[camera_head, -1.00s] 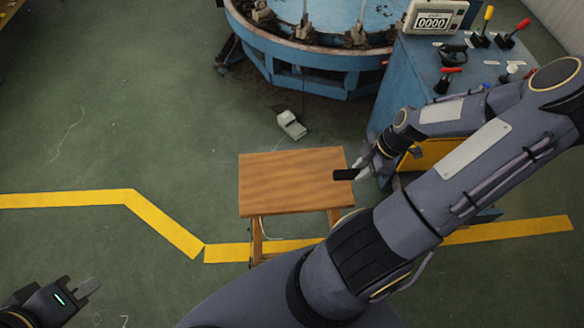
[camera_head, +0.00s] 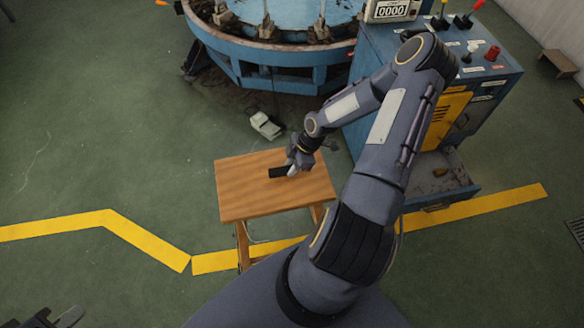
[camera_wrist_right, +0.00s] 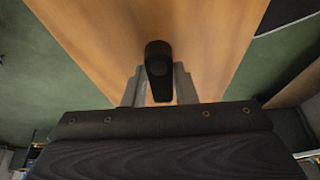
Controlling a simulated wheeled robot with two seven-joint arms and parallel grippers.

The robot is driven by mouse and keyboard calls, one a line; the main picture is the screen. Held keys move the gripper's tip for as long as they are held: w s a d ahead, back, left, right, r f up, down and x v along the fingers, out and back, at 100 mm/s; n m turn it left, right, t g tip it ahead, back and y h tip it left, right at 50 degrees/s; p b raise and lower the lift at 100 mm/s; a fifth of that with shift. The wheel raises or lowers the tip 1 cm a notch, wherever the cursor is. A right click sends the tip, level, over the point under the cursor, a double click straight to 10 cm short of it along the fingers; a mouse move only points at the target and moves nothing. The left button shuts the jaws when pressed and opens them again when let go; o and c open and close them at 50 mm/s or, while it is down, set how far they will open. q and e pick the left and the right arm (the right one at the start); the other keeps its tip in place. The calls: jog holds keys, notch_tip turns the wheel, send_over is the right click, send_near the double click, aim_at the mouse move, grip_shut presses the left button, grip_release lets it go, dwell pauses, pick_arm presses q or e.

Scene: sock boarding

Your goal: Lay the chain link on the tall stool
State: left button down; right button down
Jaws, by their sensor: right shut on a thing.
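The tall stool (camera_head: 250,203) has a rectangular wooden top and stands in the middle of the head view. The chain link (camera_head: 277,172) is a small black elongated piece over the stool's top. My right gripper (camera_head: 292,168) is shut on it. In the right wrist view the link (camera_wrist_right: 158,62) sits between the two grey fingers (camera_wrist_right: 158,88), with the wooden top (camera_wrist_right: 90,30) behind it. I cannot tell whether the link touches the top. My left gripper (camera_head: 70,318) shows only partly at the bottom left, away from the stool; its jaw opening is unclear.
A blue round machine (camera_head: 270,70) stands behind the stool. A blue control cabinet (camera_head: 480,100) with levers and an open drawer (camera_head: 437,180) is to the right. A pale pedal (camera_head: 265,125) lies on the floor behind the stool. The floor at left is clear.

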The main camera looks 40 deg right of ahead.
jog(key=shift+f, duration=0.9)
jog(key=shift+f, duration=0.2)
jog(key=c, duration=1.2)
grip_release()
jog(key=shift+o, duration=0.2)
